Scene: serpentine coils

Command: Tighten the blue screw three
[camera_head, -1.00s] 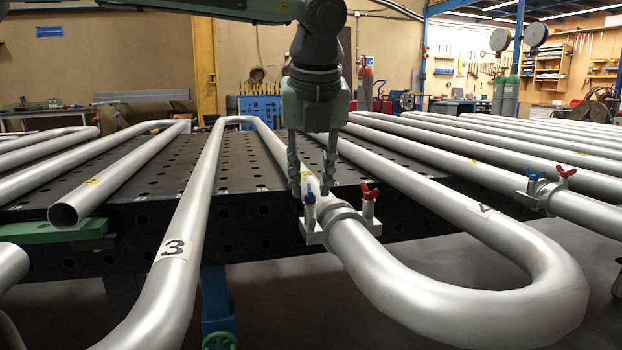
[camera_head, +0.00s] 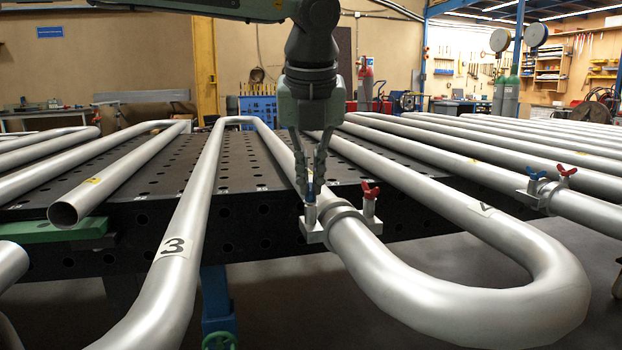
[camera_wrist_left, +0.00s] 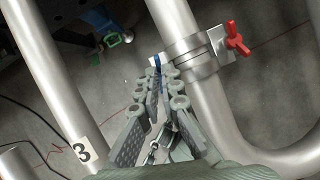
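The clamp with the blue screw (camera_head: 310,191) sits on the pipe bend marked 3, and the screw also shows in the left wrist view (camera_wrist_left: 157,61). My left gripper (camera_head: 312,190) points straight down over it. Its fingertips are close together on either side of the blue wing, which they partly hide, and the gripper looks shut on it. A red screw (camera_head: 370,191) stands on the other side of the same clamp (camera_head: 343,212) and is free. It shows in the left wrist view (camera_wrist_left: 237,39) too. My right gripper is not in view.
The number 3 label (camera_head: 173,247) is on the pipe to the left. A second clamp with a blue screw (camera_head: 535,174) and a red screw (camera_head: 566,171) is on a pipe at the right. A black perforated table (camera_head: 240,222) lies beneath the pipes.

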